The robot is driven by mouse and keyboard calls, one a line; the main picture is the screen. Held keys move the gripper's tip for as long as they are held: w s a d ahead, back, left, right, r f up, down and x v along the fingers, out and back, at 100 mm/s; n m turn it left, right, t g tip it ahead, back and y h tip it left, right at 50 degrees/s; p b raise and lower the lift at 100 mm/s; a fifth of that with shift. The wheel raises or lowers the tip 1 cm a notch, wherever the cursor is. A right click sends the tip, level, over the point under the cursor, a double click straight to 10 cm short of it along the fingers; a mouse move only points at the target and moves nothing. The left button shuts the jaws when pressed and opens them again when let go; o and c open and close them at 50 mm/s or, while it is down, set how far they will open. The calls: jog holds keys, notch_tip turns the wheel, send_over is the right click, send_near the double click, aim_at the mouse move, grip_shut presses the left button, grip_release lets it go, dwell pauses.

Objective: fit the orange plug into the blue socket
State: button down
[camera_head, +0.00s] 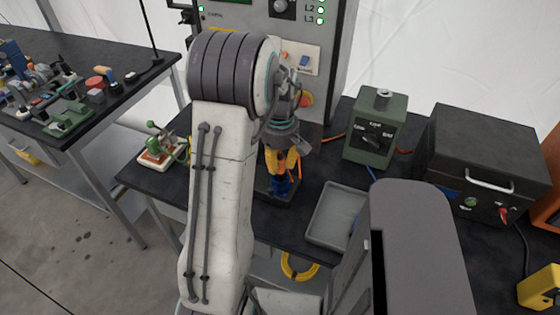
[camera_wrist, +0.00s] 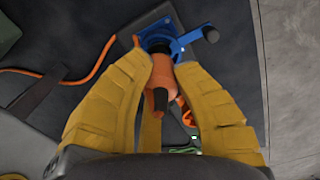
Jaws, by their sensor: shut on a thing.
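My gripper (camera_head: 283,162) points down over the work table, its yellow fingers closed. In the wrist view the fingers (camera_wrist: 166,66) are shut on the orange plug (camera_wrist: 161,77), one on each side. The plug has a dark rear end towards the camera. Its far end lines up with the blue socket (camera_wrist: 157,37) and overlaps it in the picture. I cannot tell how deep the plug sits in it. In the head view the blue socket (camera_head: 281,186) stands on a dark base right under the fingertips, and the fingers largely hide the plug.
A grey tray (camera_head: 338,215) lies to the right. A green switch box (camera_head: 373,130) and a black case (camera_head: 480,155) stand further right. A small green-and-red device (camera_head: 157,148) is on the left. A control cabinet (camera_head: 318,45) rises behind. An orange cable (camera_wrist: 75,80) runs beside the socket.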

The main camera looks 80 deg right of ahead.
jog(key=shift+f+b, duration=0.75)
jog(key=shift+f, duration=0.2)
jog(key=c, duration=1)
grip_release()
notch_tip(320, 180, up, 12)
jog(key=shift+r, duration=0.1)
